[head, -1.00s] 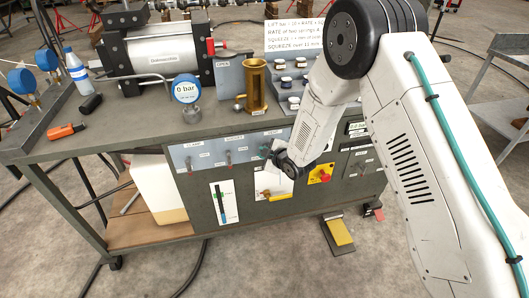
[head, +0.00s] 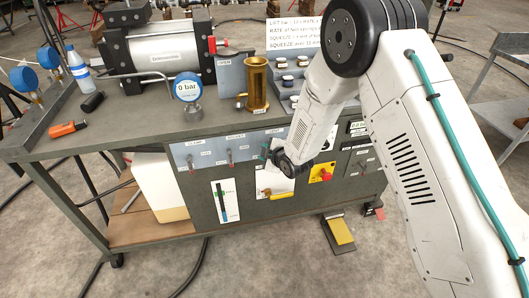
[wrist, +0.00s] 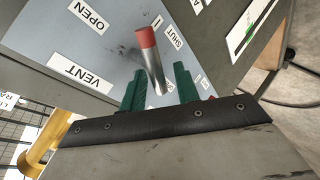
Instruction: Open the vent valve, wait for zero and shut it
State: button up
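The vent valve's lever (wrist: 147,47), a metal rod with a red tip, stands out from the grey-blue panel in the wrist view. The VENT label (wrist: 81,77) is to its left, OPEN (wrist: 88,15) at upper left and SHUT (wrist: 173,37) at right. I cannot tell the valve's exact setting. My gripper (wrist: 160,83) has its two green fingers apart, one on each side of the rod, with gaps visible. In the head view my gripper (head: 267,152) is at the bench front, hiding the lever. The round gauge (head: 187,89) reads 0 bar.
Clamp and socket levers (head: 190,161) sit left on the same panel. A red button on yellow (head: 322,173) is right of my gripper; a yellow pedal (head: 339,231) is on the floor.

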jog(key=v, duration=0.7)
jog(key=shift+s+d+r, duration=0.2)
jog(key=shift+s+d, duration=0.05)
jog(key=shift+s, duration=0.05)
dwell(1.0)
